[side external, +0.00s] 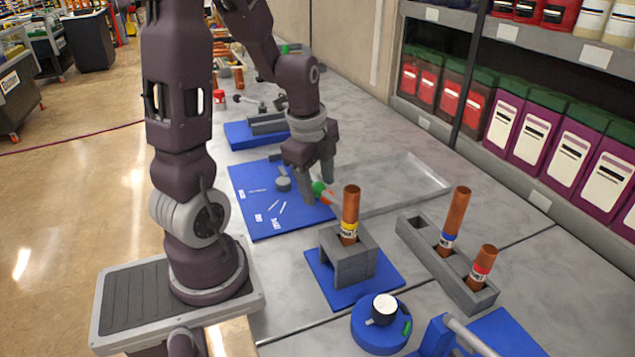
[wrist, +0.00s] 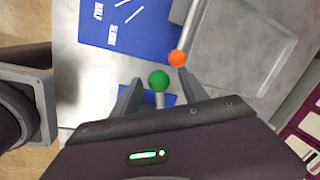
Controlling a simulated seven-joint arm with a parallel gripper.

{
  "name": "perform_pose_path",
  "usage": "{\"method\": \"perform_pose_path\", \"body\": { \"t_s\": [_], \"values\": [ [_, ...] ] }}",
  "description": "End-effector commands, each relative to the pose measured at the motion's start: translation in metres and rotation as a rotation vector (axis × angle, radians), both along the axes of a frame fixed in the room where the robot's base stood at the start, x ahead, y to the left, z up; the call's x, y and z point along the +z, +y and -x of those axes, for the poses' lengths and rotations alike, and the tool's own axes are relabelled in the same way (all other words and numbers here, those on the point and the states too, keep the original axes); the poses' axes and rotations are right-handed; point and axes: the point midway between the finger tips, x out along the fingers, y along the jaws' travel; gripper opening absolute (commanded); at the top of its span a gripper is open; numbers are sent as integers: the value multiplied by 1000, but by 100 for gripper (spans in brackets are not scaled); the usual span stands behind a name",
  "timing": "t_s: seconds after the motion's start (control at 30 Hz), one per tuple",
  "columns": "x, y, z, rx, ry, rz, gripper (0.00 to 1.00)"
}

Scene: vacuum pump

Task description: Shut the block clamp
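My gripper (side external: 319,190) hangs open, pointing down over the bench between the blue labelled board and a grey block fixture (side external: 347,257). A green ball knob (side external: 319,187) on a short pale rod sits between its fingers. In the wrist view, the green knob (wrist: 159,80) shows between the open fingers (wrist: 160,93), with gaps on both sides. An orange ball knob (wrist: 177,58) on a grey rod (wrist: 188,30) lies just beyond, near the right finger. The fixture stands on a blue base and holds an upright copper tube with a yellow band (side external: 350,215). I cannot tell which part is the block clamp.
The blue labelled board (side external: 260,222) lies left of my gripper. A shallow clear tray (side external: 405,170) is to the right. A grey rack (side external: 425,250) holds two copper tubes at front right. A round blue base (side external: 380,333) with a black-and-white part stands in front.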

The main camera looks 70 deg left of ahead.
Motion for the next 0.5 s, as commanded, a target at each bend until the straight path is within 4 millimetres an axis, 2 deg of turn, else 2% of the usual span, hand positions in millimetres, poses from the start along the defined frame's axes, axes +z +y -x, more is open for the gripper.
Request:
{"method": "perform_pose_path", "body": {
  "t_s": [0.13, 0.4, 0.5],
  "values": [
    [5, 0, 0, 0, -2, 0, 52],
    [57, -5, 8, 0, -5, -3, 52],
    [67, -6, 11, -1, -2, -2, 52]
  ]
}}
